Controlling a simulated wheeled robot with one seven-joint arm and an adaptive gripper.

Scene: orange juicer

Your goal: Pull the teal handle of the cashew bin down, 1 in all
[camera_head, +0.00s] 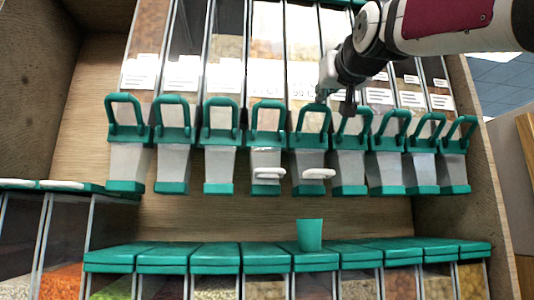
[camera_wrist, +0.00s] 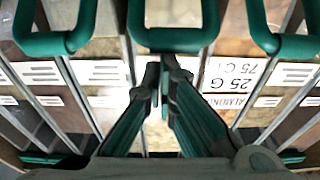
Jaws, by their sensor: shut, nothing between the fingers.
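A row of clear upright bins carries teal loop handles above grey spouts. No label reading cashew is legible, so I cannot tell for certain which bin is the cashew one. The teal handle (camera_head: 327,123) near the middle stands above a spout with a white piece and above the teal cup (camera_head: 310,236). My gripper (camera_head: 337,104) is shut and empty, beside the top of that handle and the handle to its right. In the wrist view, the shut fingertips (camera_wrist: 164,66) point toward a central teal handle (camera_wrist: 172,40); I cannot tell whether they touch it.
Other teal handles (camera_head: 268,121) stand close on both sides. A second white piece (camera_head: 268,177) is on a neighbouring spout. The cup stands on the teal lids (camera_head: 188,258) of a lower row of bins. Wooden walls (camera_head: 490,180) close the sides. Free room lies between the rows.

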